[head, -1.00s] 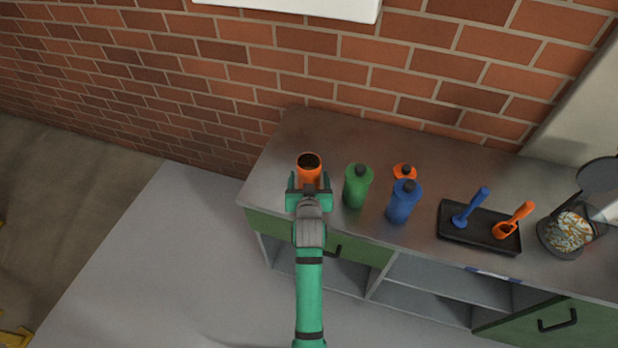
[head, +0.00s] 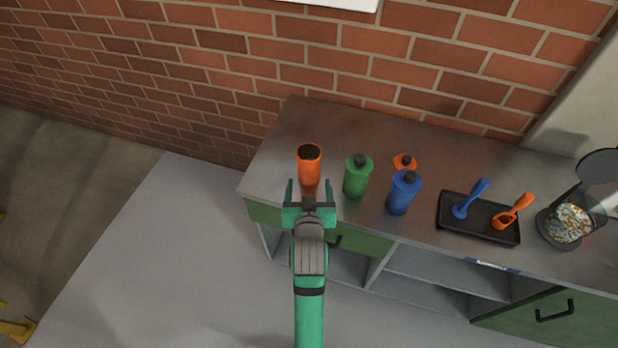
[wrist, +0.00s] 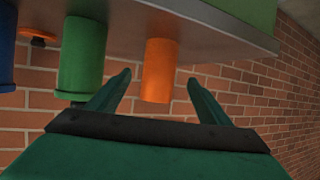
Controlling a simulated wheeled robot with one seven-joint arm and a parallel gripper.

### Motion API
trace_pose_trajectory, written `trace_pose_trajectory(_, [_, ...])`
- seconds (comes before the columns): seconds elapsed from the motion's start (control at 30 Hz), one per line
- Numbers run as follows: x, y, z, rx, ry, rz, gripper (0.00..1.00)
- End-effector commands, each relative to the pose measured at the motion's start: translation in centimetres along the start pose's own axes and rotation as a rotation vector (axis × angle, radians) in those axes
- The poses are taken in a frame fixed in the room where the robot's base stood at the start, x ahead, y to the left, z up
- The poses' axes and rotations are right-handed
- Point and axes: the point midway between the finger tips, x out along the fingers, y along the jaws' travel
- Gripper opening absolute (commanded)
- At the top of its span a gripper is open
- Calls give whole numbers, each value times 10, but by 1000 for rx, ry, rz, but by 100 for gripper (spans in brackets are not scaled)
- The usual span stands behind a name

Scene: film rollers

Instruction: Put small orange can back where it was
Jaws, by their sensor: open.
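The small orange can (head: 309,168) stands upright on the left part of the grey counter (head: 420,140), with its dark open top showing. My gripper (head: 309,184) is open, its two green fingers just in front of the can. In the wrist view, which looks upside down, the orange can (wrist: 159,68) lies ahead between the open fingers (wrist: 152,90), with clear space around it. Nothing is held.
A green bottle (head: 357,178) stands close to the right of the can. A black tray (head: 452,222) with two scoops and a dark container (head: 567,224) stand farther right. A brick wall (head: 200,75) is behind.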

Motion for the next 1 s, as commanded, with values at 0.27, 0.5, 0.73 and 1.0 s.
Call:
trace_pose_trajectory(0.27, [-21,0,10,0,-1,0,72])
trace_pose_trajectory(0.5, [-61,0,68,1,18,1,72])
trace_pose_trajectory(0.73, [-121,0,120,2,50,3,72])
trace_pose_trajectory(1.0, [-203,0,158,1,88,4,72])
